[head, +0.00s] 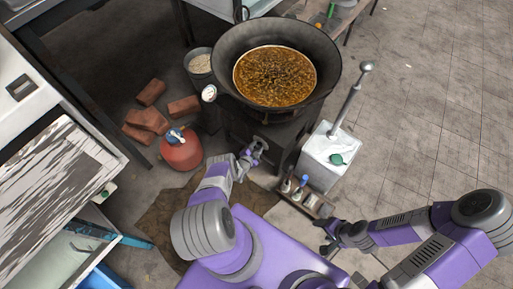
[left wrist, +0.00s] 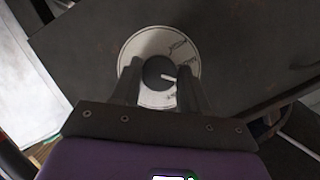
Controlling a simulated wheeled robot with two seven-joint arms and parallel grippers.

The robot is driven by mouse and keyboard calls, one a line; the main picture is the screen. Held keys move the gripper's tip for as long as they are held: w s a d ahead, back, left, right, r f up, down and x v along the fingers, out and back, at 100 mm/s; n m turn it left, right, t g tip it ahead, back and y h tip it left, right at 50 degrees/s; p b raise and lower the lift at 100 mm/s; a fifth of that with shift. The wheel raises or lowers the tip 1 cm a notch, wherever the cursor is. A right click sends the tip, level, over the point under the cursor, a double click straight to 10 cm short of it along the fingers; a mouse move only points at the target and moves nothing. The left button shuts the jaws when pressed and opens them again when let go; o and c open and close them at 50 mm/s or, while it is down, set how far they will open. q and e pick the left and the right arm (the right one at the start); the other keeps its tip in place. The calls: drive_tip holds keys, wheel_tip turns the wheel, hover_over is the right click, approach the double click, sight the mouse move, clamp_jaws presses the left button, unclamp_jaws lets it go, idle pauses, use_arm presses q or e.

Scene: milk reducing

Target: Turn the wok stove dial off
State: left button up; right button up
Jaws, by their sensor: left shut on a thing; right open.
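The wok (head: 235,50) is a large dark pan holding bubbling brown food. It sits on a dark stove (head: 285,133). The stove dial (left wrist: 159,72) shows in the left wrist view as a dark round knob with a pale pointer, in the middle of a white marked disc (left wrist: 185,49). The pointer points to the right in that view. My left gripper (head: 256,150) is at the stove's front, its fingers (left wrist: 158,92) shut on the knob from both sides. In the head view the gripper hides the dial. My right gripper (head: 325,236) is open and empty at the lower right.
A red gas tank (head: 181,152) and several bricks (head: 147,122) stand left of the stove. A white box (head: 318,172) with a ladle (head: 350,100) is to its right. A tray with bottles (head: 317,207) lies in front. The tiled floor at right is clear.

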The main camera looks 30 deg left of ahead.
idle(0.5)
use_arm(q)
drive_tip(key=o, duration=1)
drive_tip(key=shift+o, duration=0.2)
drive_tip(key=shift+s, duration=0.1)
drive_tip(key=p+v, duration=0.4)
drive_tip(key=v, duration=0.3)
drive_tip(key=shift+s, duration=0.15)
drive_tip(key=shift+d, duration=0.1)
